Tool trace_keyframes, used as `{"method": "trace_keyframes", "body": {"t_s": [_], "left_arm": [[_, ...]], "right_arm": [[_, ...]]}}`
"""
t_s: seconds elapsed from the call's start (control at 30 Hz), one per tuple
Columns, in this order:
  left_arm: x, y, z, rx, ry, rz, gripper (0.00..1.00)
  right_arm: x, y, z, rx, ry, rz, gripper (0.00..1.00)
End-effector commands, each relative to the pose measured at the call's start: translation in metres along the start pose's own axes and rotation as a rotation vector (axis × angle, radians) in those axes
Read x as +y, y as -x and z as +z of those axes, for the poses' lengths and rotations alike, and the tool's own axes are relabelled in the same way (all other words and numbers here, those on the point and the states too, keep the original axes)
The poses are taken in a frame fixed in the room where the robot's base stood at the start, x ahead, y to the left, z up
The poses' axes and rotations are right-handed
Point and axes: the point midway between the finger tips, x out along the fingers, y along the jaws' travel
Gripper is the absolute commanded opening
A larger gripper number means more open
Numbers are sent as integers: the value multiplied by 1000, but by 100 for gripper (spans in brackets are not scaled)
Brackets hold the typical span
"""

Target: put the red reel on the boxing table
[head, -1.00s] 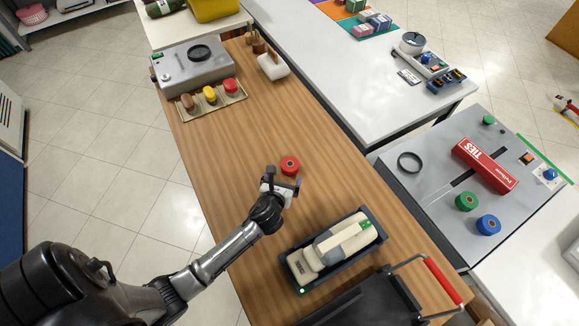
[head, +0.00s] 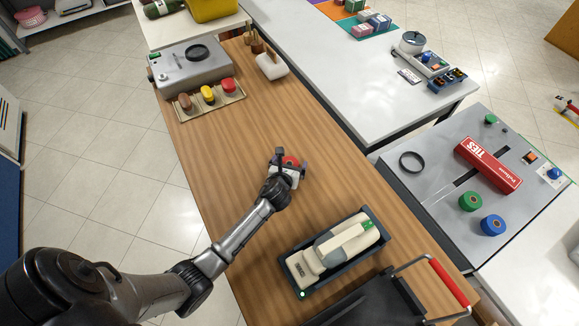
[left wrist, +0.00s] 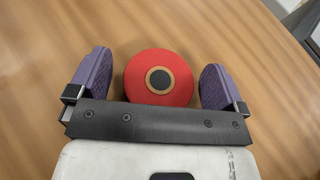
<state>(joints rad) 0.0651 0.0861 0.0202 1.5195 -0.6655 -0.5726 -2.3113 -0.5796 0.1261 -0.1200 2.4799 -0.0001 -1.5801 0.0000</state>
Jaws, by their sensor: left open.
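The red reel (head: 291,161) stands on the wooden table (head: 228,140) in the head view, partly covered by my left gripper. My left gripper (head: 290,163) is open with its fingers on either side of the reel. In the left wrist view the red reel (left wrist: 158,77) lies between the two purple finger pads (left wrist: 158,80), with a gap on each side. The grey table at right, which looks like the boxing table (head: 420,183), carries a green reel (head: 470,201), a blue reel (head: 493,225), a black ring (head: 411,162) and a red ties box (head: 487,165). My right gripper is not in view.
A dark tray (head: 297,284) with a cream device stands near the wooden table's front, beside a black press with a red handle (head: 449,283).

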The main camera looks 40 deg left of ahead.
Motion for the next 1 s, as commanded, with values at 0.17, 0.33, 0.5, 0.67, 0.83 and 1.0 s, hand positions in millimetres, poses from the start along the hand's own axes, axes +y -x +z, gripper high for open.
{"method": "trace_keyframes", "body": {"t_s": [0.17,0.33,0.5,0.67,0.83,1.0], "left_arm": [[0,0,0,0,0,0,97],[0,0,0,0,0,0,84],[0,0,0,0,0,0,67],[0,0,0,0,0,0,52],[0,0,0,-1,0,0,39],[0,0,1,-1,0,0,38]], "right_arm": [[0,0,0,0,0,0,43],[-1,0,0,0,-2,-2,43],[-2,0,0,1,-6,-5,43],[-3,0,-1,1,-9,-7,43],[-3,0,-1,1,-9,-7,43],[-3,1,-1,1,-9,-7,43]]}}
